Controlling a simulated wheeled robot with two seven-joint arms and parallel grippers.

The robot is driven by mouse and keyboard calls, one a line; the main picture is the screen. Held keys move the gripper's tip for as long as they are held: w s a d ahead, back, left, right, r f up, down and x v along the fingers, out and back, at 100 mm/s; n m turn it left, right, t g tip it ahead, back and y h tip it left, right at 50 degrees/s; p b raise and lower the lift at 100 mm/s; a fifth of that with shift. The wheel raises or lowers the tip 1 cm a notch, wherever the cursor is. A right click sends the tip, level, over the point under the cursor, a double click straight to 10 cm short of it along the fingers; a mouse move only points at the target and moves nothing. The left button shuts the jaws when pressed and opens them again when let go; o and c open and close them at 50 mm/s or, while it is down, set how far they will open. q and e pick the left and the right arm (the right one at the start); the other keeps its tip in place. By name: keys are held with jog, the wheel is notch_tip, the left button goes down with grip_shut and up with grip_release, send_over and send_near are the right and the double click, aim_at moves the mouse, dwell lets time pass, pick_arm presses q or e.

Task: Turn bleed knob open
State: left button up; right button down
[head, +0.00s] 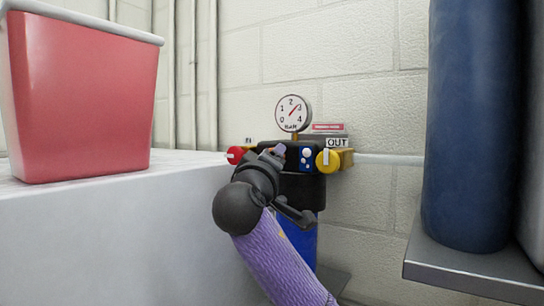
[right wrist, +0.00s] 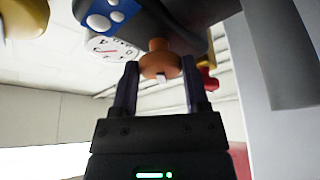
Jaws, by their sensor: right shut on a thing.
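The bleed knob (right wrist: 160,62), a round orange-brown knob with a small white mark, sits between the two fingers of my right gripper (right wrist: 160,78) in the right wrist view. The fingers are shut on its sides. In the head view my right gripper (head: 278,152) is at the front of the black regulator body (head: 268,132), and my wrist hides the knob there. The round pressure gauge (head: 293,113) stands above the body, its red needle pointing up and right between 2 and 3. My left gripper is in neither view.
A red valve knob (head: 236,155) is left of the regulator and a yellow one (head: 328,160) right, under an OUT label. A red bin (head: 80,95) stands on the white surface at left. A blue cylinder (head: 468,120) stands on a grey shelf (head: 470,270) at right.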

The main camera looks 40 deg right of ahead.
jog(key=n+y+p, duration=0.1)
jog(key=n+p, duration=0.1)
jog(key=n+y+p, duration=0.1)
jog(key=n+p, duration=0.2)
jog(key=shift+s+r+n, duration=0.1)
jog(key=shift+r+n, duration=0.2)
jog(key=shift+r, duration=0.1)
jog(key=shift+f+n+y+p, duration=0.1)
jog(key=shift+n+y+p, duration=0.3)
jog(key=shift+n+p, duration=0.8)
jog(key=shift+f, duration=0.1)
jog(key=shift+c, duration=0.5)
grip_release()
